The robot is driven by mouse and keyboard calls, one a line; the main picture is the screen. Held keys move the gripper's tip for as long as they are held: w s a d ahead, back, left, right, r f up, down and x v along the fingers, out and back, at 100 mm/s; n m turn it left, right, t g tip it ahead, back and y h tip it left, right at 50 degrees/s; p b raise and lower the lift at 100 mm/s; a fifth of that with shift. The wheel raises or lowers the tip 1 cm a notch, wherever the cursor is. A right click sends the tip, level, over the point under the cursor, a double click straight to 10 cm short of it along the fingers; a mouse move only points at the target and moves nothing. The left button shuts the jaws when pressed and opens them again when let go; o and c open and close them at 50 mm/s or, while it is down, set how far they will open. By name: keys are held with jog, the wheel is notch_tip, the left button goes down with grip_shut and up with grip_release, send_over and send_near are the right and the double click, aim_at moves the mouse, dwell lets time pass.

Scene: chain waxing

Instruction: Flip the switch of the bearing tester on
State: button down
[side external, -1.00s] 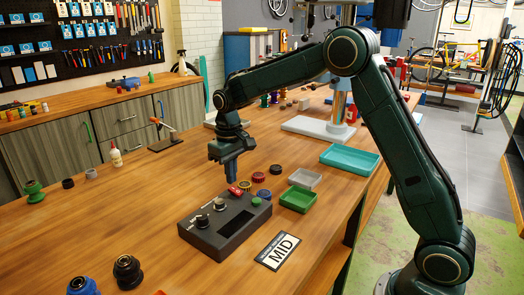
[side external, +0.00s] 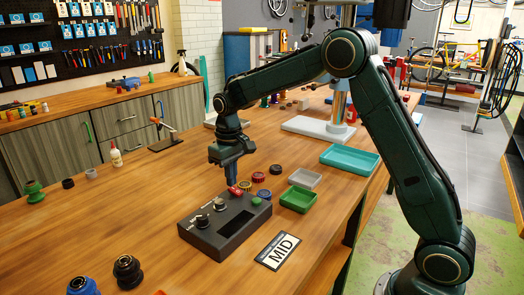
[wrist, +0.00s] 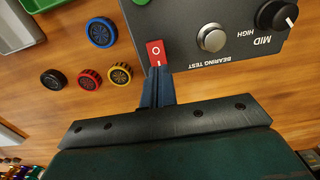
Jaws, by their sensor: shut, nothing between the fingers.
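The bearing tester (side external: 228,238) is a dark grey box on the wooden bench. Its red rocker switch (wrist: 156,52), marked O and I, sits at the box's edge beside the "BEARING TEST" lettering. The switch also shows in the side external view (side external: 236,190). My gripper (wrist: 158,74) is shut and empty, pointing down at the switch. In the wrist view its fingertips overlap the switch's I end; I cannot tell if they touch it. In the side external view the fingertips (side external: 232,182) are right at the switch. Which way the rocker is tilted is unclear.
The tester carries a silver button (wrist: 211,38) and a black knob (wrist: 277,14). Blue, red, yellow and black round parts lie close by, with a green tray (side external: 298,201), a grey tray (side external: 304,178) and a teal tray (side external: 350,160) beyond.

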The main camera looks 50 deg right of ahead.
aim_at(234, 189)
jog(key=shift+f, duration=0.65)
dwell(0.5)
jog(key=shift+r, duration=3.55)
jog(key=s+a+r+t, duration=0.1)
jog(key=s+r, duration=0.4)
jog(key=s, duration=0.3)
jog(key=s+a+r+t, duration=0.1)
jog(key=s+r+t, duration=0.1)
jog(key=s+r, duration=0.45)
jog(key=s+f+t, duration=0.1)
jog(key=s+f, duration=0.1)
jog(key=s, duration=0.7)
jog(key=s+f+t, duration=0.1)
jog(key=s+f, duration=0.2)
jog(key=s, duration=0.6)
jog(key=shift+a+t, duration=0.25)
jog(key=shift+t, duration=0.05)
